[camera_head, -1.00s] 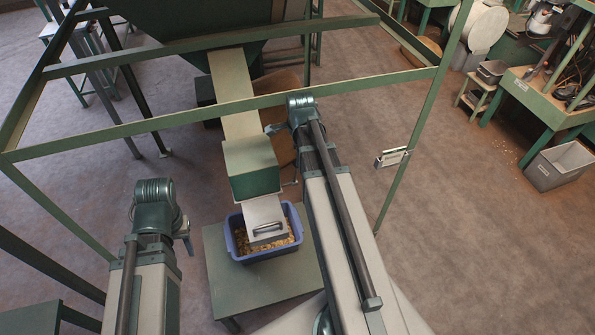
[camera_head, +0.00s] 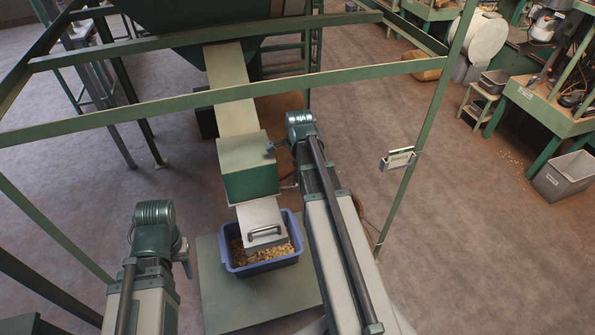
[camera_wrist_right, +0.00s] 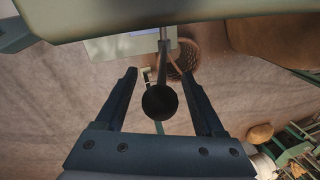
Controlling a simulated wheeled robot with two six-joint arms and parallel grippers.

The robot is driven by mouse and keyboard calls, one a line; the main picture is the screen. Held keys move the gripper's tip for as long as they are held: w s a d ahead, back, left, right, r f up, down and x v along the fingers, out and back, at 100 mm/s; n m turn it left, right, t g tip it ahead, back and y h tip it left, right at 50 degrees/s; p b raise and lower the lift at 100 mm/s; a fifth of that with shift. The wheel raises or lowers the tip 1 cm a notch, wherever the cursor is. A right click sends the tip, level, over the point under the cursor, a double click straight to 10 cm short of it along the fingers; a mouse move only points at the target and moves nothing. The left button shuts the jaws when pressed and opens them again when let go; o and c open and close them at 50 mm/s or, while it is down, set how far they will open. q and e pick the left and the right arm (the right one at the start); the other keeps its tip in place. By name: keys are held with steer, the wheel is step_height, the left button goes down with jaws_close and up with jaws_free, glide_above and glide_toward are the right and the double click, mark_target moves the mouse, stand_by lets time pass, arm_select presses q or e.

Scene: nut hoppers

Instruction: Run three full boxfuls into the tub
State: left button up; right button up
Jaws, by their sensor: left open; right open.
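A green box (camera_head: 249,184) sits at the lower end of a pale sloping chute (camera_head: 233,95). Below it a whitish flap or spout with a dark handle (camera_head: 264,231) reaches down over a blue tub (camera_head: 235,258), which holds brown nut-like pieces. My right gripper (camera_head: 272,150) is beside the box's right side. In the right wrist view my right gripper (camera_wrist_right: 159,74) is open, with a round black knob (camera_wrist_right: 160,102) on a rod between its fingers; no grip on it shows. My left gripper (camera_head: 185,262) is open and empty, left of the tub.
The tub stands on a low green table (camera_head: 225,300). A wicker basket (camera_wrist_right: 184,62) shows beyond the knob.

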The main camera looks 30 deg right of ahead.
jaws_close()
stand_by(1.4)
